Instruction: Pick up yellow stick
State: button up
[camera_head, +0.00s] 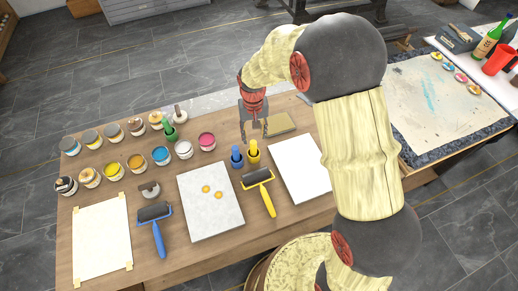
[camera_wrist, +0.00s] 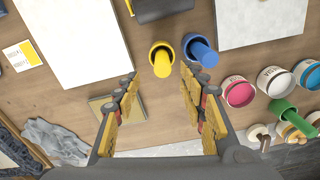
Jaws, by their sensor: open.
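The yellow stick (camera_head: 253,147) stands in a small yellow cup (camera_head: 254,161) on the wooden table. In the wrist view the yellow stick (camera_wrist: 162,63) shows nearly end-on inside its cup, just beyond the gap between my fingertips. My gripper (camera_head: 254,136) is open and empty, pointing down above and slightly behind the yellow cup. Its two fingers also show in the wrist view (camera_wrist: 160,82), spread on either side of the gap. How high the fingertips are above the stick is hard to tell.
A blue cup with a blue stick (camera_head: 236,154) stands close beside the yellow one. A yellow-handled roller (camera_head: 265,195) lies in front. Paint jars (camera_head: 184,150) and a green stick (camera_head: 169,130) stand to the left. A flat olive block (camera_head: 281,123) lies to the right.

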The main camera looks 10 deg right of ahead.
aim_at(253, 142)
jog(key=f+b, duration=0.2)
jog(key=f, duration=0.5)
jog(key=shift+a+f, duration=0.2)
jog(key=shift+c, duration=0.4)
grip_shut()
